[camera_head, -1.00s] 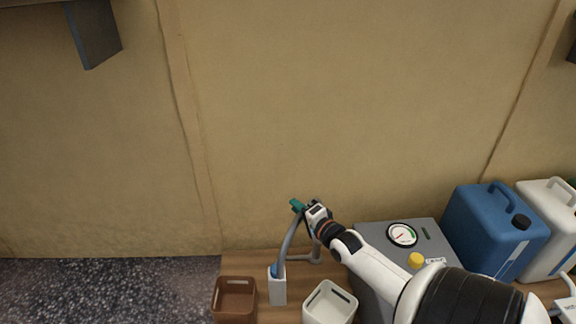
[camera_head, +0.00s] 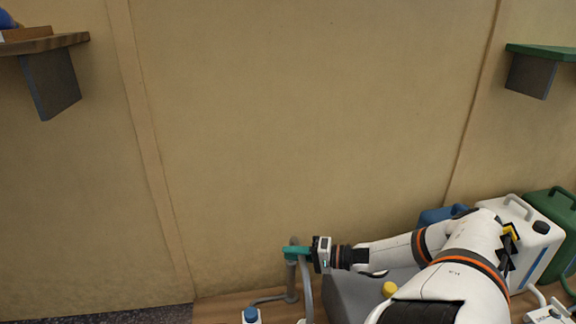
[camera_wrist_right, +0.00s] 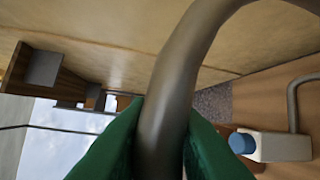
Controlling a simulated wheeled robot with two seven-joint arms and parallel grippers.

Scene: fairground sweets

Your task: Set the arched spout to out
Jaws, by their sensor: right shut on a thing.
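The arched spout is a grey bent tube (camera_head: 306,292) rising from a grey upright pipe (camera_head: 291,282) at the wall side of the wooden counter. My right gripper (camera_head: 297,251), with green fingertips, is shut on the spout near the top of its arch. In the right wrist view the tube (camera_wrist_right: 166,110) runs between the two green fingers, touching both. In the head view the spout's free end is cut off by the lower picture edge. My left gripper is not in view.
A grey box (camera_head: 345,297) is to the right, partly behind my arm. White (camera_head: 525,225) and green (camera_head: 553,212) canisters stand further right.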

